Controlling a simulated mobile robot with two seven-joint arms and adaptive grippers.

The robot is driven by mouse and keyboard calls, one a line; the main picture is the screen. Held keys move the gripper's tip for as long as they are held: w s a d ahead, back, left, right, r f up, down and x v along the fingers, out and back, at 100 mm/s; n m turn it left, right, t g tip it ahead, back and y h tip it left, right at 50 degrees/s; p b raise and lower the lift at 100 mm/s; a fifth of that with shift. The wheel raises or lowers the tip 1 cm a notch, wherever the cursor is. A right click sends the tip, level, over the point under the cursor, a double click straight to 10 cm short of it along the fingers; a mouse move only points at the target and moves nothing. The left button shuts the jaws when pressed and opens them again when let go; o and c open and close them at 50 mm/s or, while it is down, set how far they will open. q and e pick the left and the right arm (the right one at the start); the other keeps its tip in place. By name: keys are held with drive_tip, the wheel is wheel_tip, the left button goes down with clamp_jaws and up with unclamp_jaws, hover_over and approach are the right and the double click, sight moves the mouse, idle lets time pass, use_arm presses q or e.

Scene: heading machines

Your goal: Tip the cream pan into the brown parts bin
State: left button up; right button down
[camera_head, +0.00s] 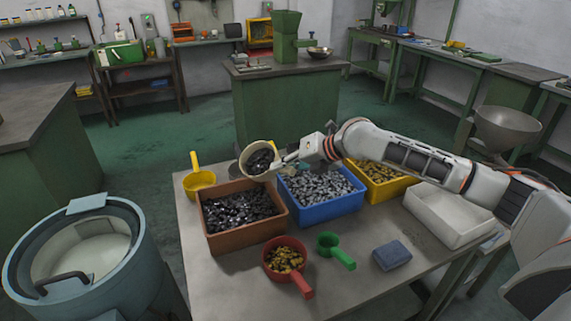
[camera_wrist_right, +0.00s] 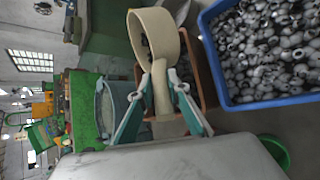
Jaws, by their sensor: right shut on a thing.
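The cream pan (camera_head: 258,160) is held by its handle in my right gripper (camera_head: 290,160). It is tilted, its mouth facing the head camera, with dark parts inside. It hangs above the back right edge of the brown parts bin (camera_head: 248,226), which holds a heap of dark parts. The right wrist view shows the pan (camera_wrist_right: 153,32) with its handle between the two fingers (camera_wrist_right: 162,98); part of the brown bin (camera_wrist_right: 205,75) shows behind. My left gripper is in neither view.
A blue bin (camera_head: 325,213) of grey parts stands right of the brown bin, with a yellow bin (camera_head: 384,193) beyond. A yellow scoop (camera_head: 200,180), red pan (camera_head: 301,285), green scoop (camera_head: 340,255), blue block (camera_head: 392,255) and white tray (camera_head: 452,222) share the table.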

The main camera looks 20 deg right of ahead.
drive_tip(key=b, duration=0.1)
drive_tip(key=a+n+h+b, duration=0.1)
drive_tip(key=b, duration=0.1)
drive_tip(key=shift+s+a+f+t+h, duration=0.15)
drive_tip(key=shift+s+f+t+h, duration=0.15)
drive_tip(key=shift+t, duration=0.1)
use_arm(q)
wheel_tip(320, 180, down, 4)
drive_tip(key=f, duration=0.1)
use_arm(e)
drive_tip(key=shift+r+n, duration=0.15)
drive_tip(key=shift+n, duration=0.15)
use_arm(q)
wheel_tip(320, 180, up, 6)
drive_tip(key=p, duration=0.4)
drive_tip(key=shift+p, duration=0.35)
use_arm(e)
drive_tip(key=a+n+t+h, duration=0.1)
drive_tip(key=s+a+f+n+t+h, duration=0.1)
drive_tip(key=h, duration=0.1)
drive_tip(key=s+a+f+n+t+h, duration=0.1)
drive_tip(key=shift+a+f+n+t+h, duration=0.1)
drive_tip(key=shift+a+n+t+h, duration=0.2)
drive_tip(key=shift+a+n, duration=0.1)
drive_tip(key=shift+s, duration=0.1)
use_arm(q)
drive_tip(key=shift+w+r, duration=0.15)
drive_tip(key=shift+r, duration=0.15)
